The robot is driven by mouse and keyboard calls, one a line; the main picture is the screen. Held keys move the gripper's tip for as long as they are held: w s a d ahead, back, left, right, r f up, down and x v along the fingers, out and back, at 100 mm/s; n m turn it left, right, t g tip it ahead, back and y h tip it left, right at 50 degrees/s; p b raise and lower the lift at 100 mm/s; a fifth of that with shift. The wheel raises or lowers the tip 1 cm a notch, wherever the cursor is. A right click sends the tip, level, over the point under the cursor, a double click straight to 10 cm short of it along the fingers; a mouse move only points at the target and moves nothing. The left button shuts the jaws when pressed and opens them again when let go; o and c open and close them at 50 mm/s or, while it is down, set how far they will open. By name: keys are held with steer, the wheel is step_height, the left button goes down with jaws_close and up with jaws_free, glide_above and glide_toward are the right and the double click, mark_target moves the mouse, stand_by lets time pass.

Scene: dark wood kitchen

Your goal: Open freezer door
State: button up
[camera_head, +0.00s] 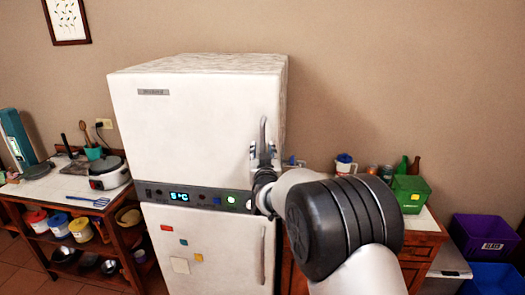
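The white fridge-freezer stands against the wall in the head view. Its upper door, the freezer door (190,130), looks closed above a dark control strip (198,198) with a lit "5°C" display. The freezer door's grey vertical handle (263,130) is at the door's right side. My gripper (263,152) is at the lower part of this handle, with a finger showing on either side of it. It is too small to tell whether the fingers press on the handle. The lower door (210,245) also looks closed and has its own vertical handle (262,256).
A wooden side table (95,215) with a cooker, utensils and pots stands left of the fridge. A cabinet (425,225) with a green bin (410,190), bottles and jars stands right. Purple (485,240) and blue (492,280) bins are at far right.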

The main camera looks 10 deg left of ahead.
steer(key=shift+w, duration=0.45)
jaws_close()
stand_by(0.6)
